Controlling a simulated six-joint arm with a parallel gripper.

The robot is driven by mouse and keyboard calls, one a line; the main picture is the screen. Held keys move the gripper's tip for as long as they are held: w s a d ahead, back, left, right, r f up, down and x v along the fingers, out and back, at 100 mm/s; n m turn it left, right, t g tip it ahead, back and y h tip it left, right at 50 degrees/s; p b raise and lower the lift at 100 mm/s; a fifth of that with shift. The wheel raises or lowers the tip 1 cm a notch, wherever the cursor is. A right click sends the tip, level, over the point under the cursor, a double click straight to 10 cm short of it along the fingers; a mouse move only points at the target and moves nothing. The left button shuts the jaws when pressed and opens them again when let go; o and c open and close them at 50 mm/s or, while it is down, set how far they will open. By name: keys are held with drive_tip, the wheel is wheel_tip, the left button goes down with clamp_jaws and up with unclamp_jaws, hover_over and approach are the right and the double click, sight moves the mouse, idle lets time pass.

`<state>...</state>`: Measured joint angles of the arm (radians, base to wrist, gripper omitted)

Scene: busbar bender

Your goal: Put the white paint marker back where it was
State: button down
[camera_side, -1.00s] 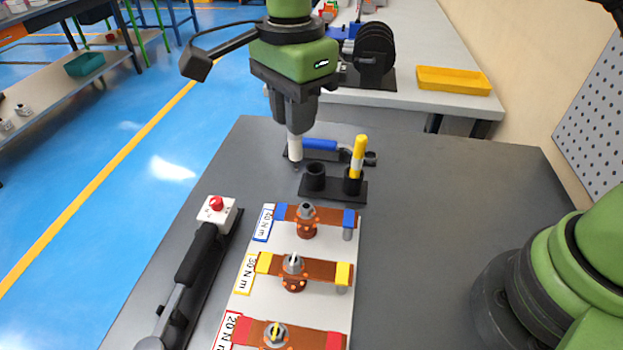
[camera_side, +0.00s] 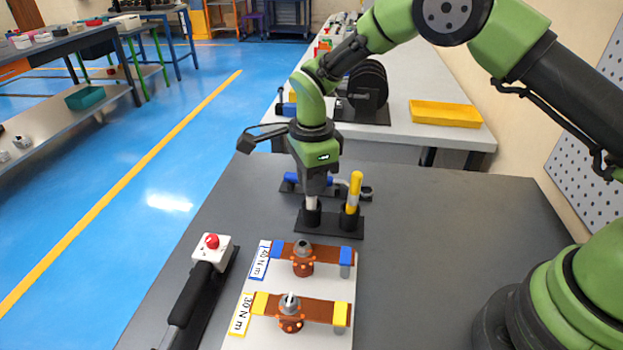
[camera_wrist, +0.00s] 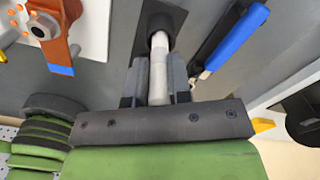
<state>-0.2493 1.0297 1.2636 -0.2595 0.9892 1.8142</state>
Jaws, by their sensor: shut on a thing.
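The white paint marker (camera_side: 312,203) is upright in my gripper (camera_side: 314,193), which is shut on its upper part. The marker's lower end is at the mouth of the left cup (camera_side: 309,217) of the black holder (camera_side: 331,231); it seems to be in the cup, but how deep I cannot tell. In the wrist view the white marker (camera_wrist: 158,62) runs from between the fingers of my gripper (camera_wrist: 157,88) to the dark cup (camera_wrist: 163,22), which hides its tip. A yellow marker (camera_side: 354,188) stands in the holder's right cup.
A blue-handled tool (camera_wrist: 238,40) lies close behind the holder. In front is a white board with copper bars, blue (camera_side: 303,250) and yellow (camera_side: 292,306) at their ends. A black-handled tool (camera_side: 192,302) lies at left. The table's right side is clear.

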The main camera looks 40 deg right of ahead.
drive_tip(key=shift+f, duration=0.15)
drive_tip(key=c, duration=1.1)
unclamp_jaws()
drive_tip(key=shift+o, duration=0.2)
wheel_tip(320, 180, up, 12)
drive_tip(key=shift+r, duration=0.2)
drive_tip(key=s+d+r+n+t+y, duration=0.1)
drive_tip(key=s+d+r+n+t, duration=0.3)
drive_tip(key=s+r+n, duration=0.6)
drive_tip(key=s+d+r+n+t+y, duration=0.1)
drive_tip(key=s+d+n+t, duration=0.2)
drive_tip(key=s+n, duration=0.4)
drive_tip(key=s, duration=0.7)
drive_tip(key=shift+s+d, duration=0.15)
drive_tip(key=shift+s, duration=0.15)
